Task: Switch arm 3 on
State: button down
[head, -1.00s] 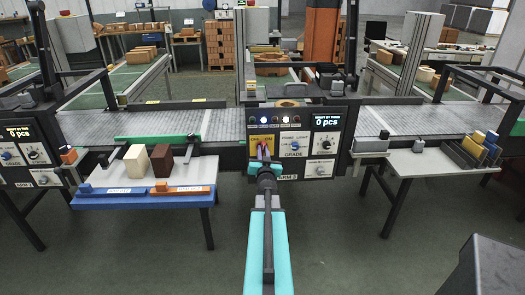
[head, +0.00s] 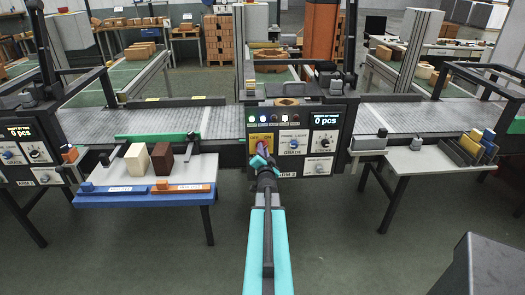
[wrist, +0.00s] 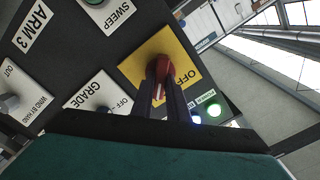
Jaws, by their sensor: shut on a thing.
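The arm 3 control panel (head: 305,131) stands in the middle of the head view. A red rotary switch knob (wrist: 162,57) sits on a yellow plate (wrist: 133,68) in the wrist view; the plate also shows in the head view (head: 254,136). My gripper (wrist: 164,76) is shut on the red knob, with dark fingers on both sides. In the head view my gripper (head: 262,156) covers most of the knob. The wrist view shows a lit green lamp (wrist: 213,110) beside a bright bluish-white lamp (wrist: 196,119). The plate's lettering is largely hidden.
A blue-edged table (head: 140,199) with blocks stands left. A small table (head: 420,163) stands right.

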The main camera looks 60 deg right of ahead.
jog(key=shift+s+d+r, duration=0.1)
jog(key=shift+r, duration=0.05)
jog(key=c, duration=1.7)
grip_release()
jog(key=shift+a, duration=0.2)
jog(key=p+v, duration=0.2)
jog(key=v, duration=0.6)
jog(key=shift+s+a, duration=0.2)
jog(key=shift+s+a+p, duration=0.2)
jog(key=shift+a+p, duration=0.05)
jog(key=shift+p, duration=0.8)
jog(key=shift+p+v, duration=2.2)
jog(key=shift+p, duration=1.45)
